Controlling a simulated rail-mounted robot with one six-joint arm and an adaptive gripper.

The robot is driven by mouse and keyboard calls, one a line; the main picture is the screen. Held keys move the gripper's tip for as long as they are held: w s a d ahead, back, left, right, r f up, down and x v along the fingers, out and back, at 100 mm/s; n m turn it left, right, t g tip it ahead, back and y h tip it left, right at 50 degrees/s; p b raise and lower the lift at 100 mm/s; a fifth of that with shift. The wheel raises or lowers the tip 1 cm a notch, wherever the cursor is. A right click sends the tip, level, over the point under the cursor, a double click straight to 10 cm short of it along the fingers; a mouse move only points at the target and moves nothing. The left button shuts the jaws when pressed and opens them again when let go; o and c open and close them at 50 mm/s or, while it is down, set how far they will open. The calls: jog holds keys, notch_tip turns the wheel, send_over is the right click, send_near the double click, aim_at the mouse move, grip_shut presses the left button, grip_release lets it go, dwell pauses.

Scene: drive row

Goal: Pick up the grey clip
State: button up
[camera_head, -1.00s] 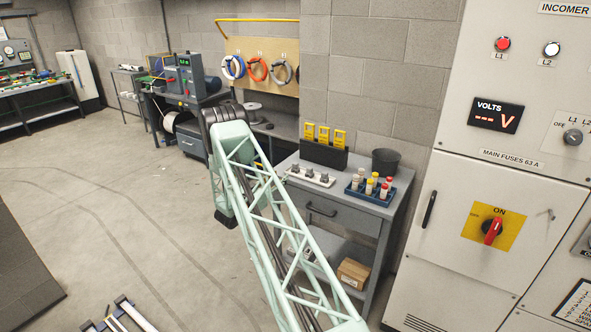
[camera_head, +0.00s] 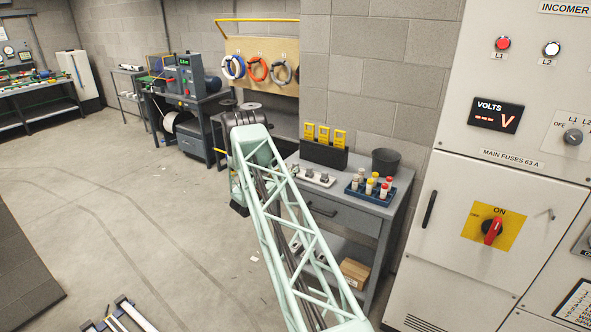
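Small grey pieces (camera_head: 309,172), which look like grey clips, sit on a white strip (camera_head: 328,184) on top of the grey workbench. They are too small to tell their exact shape, and my arm passes just left of them in the picture. My pale green lattice arm reaches from the lower right up to a dark joint near the bench's left end. A lower part of the arm shows behind it, left of the bench. I cannot make out my gripper or its fingers; they do not show clearly behind the arm.
A blue tray (camera_head: 382,199) of capped cylinders, a dark bin (camera_head: 385,161) and a black holder (camera_head: 323,153) with yellow-faced items share the bench top. A cardboard box (camera_head: 355,273) is on the shelf below. The incomer cabinet (camera_head: 450,245) stands at right. Open floor lies left.

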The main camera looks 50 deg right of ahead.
aim_at(294, 165)
jog(key=shift+d, duration=0.1)
dwell(0.3)
jog(key=shift+w+d, duration=0.2)
jog(key=shift+d, duration=2.3)
jog(key=shift+c, duration=0.5)
jog(key=c, duration=0.8)
